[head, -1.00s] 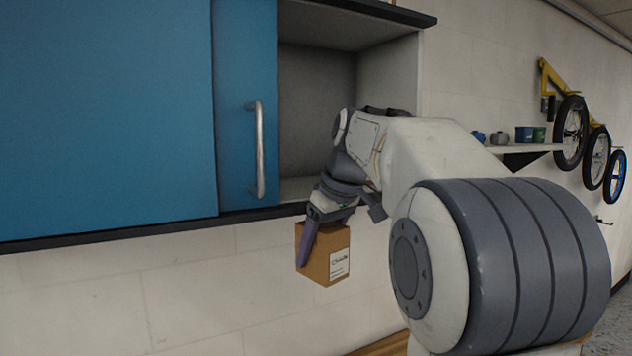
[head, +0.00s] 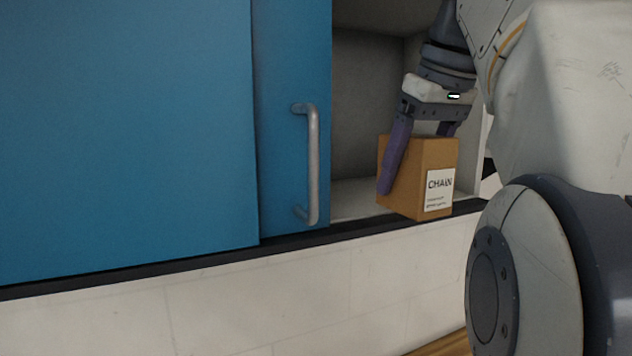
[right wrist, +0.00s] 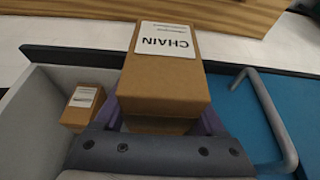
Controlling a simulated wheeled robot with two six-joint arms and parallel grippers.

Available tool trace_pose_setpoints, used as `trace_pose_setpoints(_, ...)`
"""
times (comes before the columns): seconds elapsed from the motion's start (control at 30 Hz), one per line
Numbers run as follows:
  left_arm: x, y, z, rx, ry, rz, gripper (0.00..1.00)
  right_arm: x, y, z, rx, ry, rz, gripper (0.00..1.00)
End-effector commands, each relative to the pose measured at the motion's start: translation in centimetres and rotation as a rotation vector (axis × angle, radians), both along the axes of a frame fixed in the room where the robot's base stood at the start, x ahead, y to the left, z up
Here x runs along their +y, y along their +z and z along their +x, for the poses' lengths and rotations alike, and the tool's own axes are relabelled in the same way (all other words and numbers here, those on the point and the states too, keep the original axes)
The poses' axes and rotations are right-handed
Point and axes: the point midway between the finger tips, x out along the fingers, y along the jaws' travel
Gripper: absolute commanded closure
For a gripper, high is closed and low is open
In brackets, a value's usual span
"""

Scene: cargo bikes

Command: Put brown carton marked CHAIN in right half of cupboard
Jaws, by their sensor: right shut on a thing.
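The brown carton marked CHAIN (head: 402,170) is upright in my right gripper (head: 420,158), at the front of the open right half of the cupboard (head: 367,85). Its bottom overlaps the cupboard's dark front edge; I cannot tell whether it touches the shelf floor. In the right wrist view the carton (right wrist: 164,82) sits between the fingers of the right gripper (right wrist: 163,120), with its label showing. My left gripper is not in view.
A blue sliding door (head: 130,130) with a metal handle (head: 313,165) covers the cupboard's left part, close to the carton. In the right wrist view another labelled brown carton (right wrist: 84,107) stands near the cupboard's side wall. A wooden surface (head: 445,347) lies below.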

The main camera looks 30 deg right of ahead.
Motion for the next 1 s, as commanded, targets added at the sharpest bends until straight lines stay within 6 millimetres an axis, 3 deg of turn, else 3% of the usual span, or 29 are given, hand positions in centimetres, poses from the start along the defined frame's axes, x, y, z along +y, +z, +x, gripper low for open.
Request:
trace_pose_setpoints(0.07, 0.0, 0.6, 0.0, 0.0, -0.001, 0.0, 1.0, -0.1, 0.7, 0.1, -0.001, -0.009, -0.001, 0.98)
trace_pose_setpoints(0.17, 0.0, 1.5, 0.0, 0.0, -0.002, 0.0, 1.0, -0.3, 0.8, 1.8, 0.002, -0.011, 0.002, 0.98)
trace_pose_setpoints(0.63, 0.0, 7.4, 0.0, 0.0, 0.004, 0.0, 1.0, -1.6, 0.9, 13.6, 0.003, -0.024, 0.001, 0.98)
trace_pose_setpoints(0.97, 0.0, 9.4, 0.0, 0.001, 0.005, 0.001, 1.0, -1.6, 0.8, 17.2, 0.001, -0.021, 0.001, 0.98)
trace_pose_setpoints(1.0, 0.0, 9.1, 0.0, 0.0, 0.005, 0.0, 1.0, -1.7, 0.0, 17.1, 0.001, -0.023, 0.001, 0.98)
